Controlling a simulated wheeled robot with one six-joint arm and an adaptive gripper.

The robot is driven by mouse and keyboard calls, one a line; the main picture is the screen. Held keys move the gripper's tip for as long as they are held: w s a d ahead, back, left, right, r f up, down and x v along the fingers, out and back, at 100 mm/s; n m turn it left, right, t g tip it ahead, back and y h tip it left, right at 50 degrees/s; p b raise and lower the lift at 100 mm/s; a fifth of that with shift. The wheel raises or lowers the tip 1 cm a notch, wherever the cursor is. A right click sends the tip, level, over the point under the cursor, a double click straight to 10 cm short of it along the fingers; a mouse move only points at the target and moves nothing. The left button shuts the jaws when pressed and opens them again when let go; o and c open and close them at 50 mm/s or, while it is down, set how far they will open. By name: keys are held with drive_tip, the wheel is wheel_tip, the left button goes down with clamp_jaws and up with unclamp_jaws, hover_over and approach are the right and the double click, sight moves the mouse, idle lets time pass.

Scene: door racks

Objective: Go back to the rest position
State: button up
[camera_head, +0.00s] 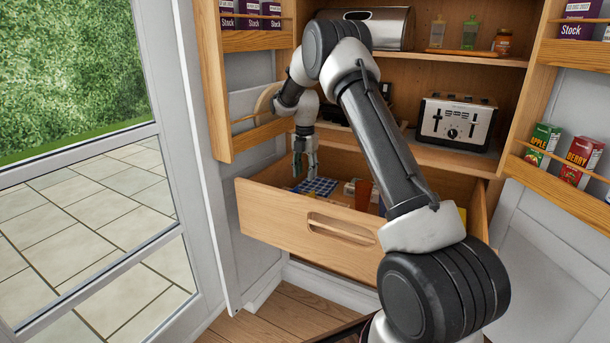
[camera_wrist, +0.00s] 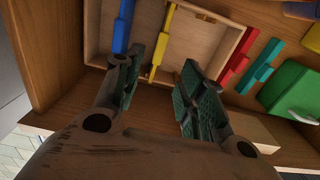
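My gripper (camera_head: 306,156) reaches down into the open wooden drawer (camera_head: 300,234), near its left side. The wrist view shows my gripper (camera_wrist: 158,82) with its two fingers spread apart and nothing held between them. Below the fingers is a wooden tray (camera_wrist: 205,42) holding a blue bar (camera_wrist: 122,25) and a yellow bar (camera_wrist: 162,42). A red bar (camera_wrist: 238,58) and a teal bar (camera_wrist: 260,68) lie to the right of the tray's compartment. A green object (camera_wrist: 288,88) is at the right.
A toaster (camera_head: 456,121) stands on the shelf above the drawer. Cabinet doors with racks stand open at both sides, with a juice box (camera_head: 582,160) and others in the right rack. A bread bin (camera_head: 378,27) and bottles are on the upper shelf. Floor (camera_head: 275,322) shows in front.

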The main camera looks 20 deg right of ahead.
idle(0.3)
drive_tip(key=s+f+m+g, duration=0.1)
drive_tip(key=s+f+m, duration=0.1)
drive_tip(key=s+m, duration=0.7)
drive_tip(key=s+a+r+m+t, duration=0.1)
drive_tip(key=s+r+m, duration=0.4)
drive_tip(key=s, duration=0.7)
drive_tip(key=s+r+m+t, duration=0.2)
drive_tip(key=s+r+m, duration=0.4)
drive_tip(key=s+r, duration=0.4)
drive_tip(key=s+a+r+m+t, duration=0.1)
drive_tip(key=s+r+m, duration=0.4)
drive_tip(key=s, duration=1)
drive_tip(key=shift+s+a+r+m+t, duration=0.25)
drive_tip(key=shift+r+t, duration=0.45)
drive_tip(key=shift+r, duration=1.05)
